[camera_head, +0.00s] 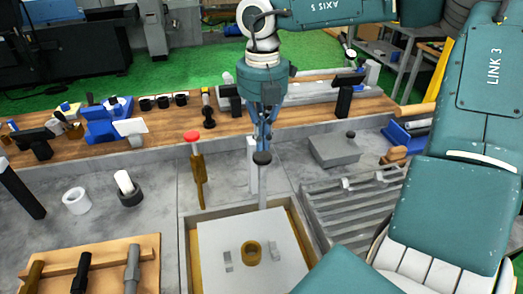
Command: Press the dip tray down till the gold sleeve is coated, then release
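The dip tray (225,272) is a pale square plate inside a tan-walled box at the bottom centre. The gold sleeve (251,253) is a short ring standing on it, between two small grey clips. A grey post with a black knob (262,158) rises at the tray's back edge. My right gripper (264,143) points down right above the knob, its fingers close together; they look shut. I cannot tell whether the tips touch the knob. No liquid shows clearly around the sleeve. My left gripper is out of view.
A red-topped brass post (194,152) stands left of the gripper. A slatted grey rack (362,205) lies right of the box. A wooden shelf (175,122) runs behind.

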